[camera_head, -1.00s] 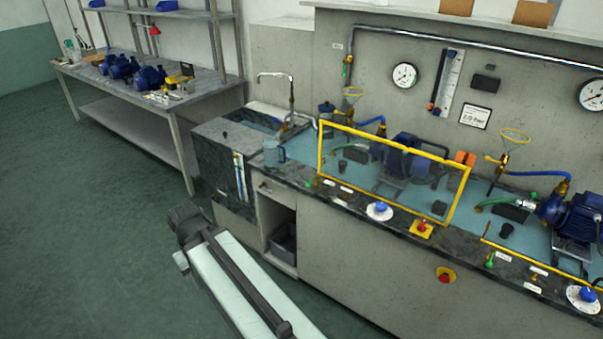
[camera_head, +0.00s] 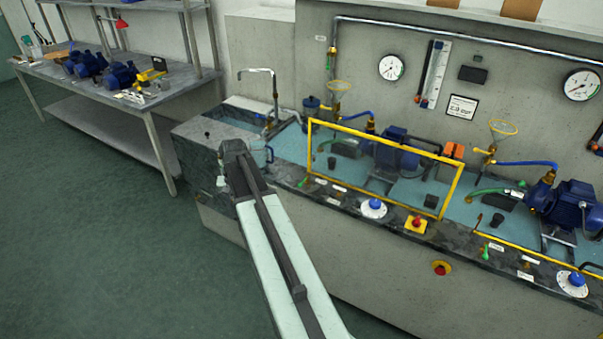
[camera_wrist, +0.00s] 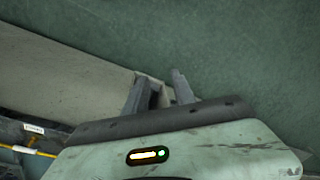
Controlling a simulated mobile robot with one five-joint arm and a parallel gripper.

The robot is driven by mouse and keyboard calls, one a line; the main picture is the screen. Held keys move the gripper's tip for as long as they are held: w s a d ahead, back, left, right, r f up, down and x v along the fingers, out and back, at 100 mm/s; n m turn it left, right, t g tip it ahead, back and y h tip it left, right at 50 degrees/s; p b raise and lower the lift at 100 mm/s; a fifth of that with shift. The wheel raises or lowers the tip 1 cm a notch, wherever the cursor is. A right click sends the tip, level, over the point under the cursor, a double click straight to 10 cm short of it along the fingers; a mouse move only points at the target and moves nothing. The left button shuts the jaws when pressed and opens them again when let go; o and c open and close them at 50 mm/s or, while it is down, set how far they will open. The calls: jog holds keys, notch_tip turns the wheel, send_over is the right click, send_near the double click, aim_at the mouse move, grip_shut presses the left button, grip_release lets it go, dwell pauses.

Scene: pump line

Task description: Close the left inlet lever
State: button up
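The left pump (camera_head: 391,152) stands behind a yellow-framed clear guard (camera_head: 380,133) on the bench. A green hose (camera_head: 347,148) runs from its left side towards a small valve, too small to read. A brass valve (camera_head: 331,62) sits on the left pipe drop. I cannot tell which small lever is the left inlet lever or how it stands. My gripper (camera_wrist: 160,86) shows in the wrist view with two grey fingers apart and nothing between them. The fingers cannot be made out in the head view, where my arm reaches up in front of the sink end.
The bench front edge (camera_head: 345,190) carries a blue-knobbed dial (camera_head: 373,208) and a red stop button (camera_head: 417,223). A sink (camera_head: 240,125) with a tap is at the left end. A jug (camera_head: 260,152) stands close to my arm. The floor (camera_head: 90,220) at left is clear.

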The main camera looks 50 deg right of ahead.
jog(key=d+r+m+p, duration=0.25)
jog(key=d+m, duration=0.25)
jog(key=d, duration=1.5)
jog(key=m+t, duration=0.1)
jog(key=m, duration=0.2)
send_near(302, 182)
jog(key=f+b, duration=0.2)
jog(key=w+f+b, duration=0.1)
jog(key=f+b, duration=0.4)
jog(key=b, duration=0.1)
jog(key=shift+w+a+f, duration=0.15)
jog(key=shift+f, duration=0.25)
jog(key=shift+r, duration=0.15)
jog(key=shift+c, duration=0.3)
grip_shut()
jog(key=shift+a, duration=0.2)
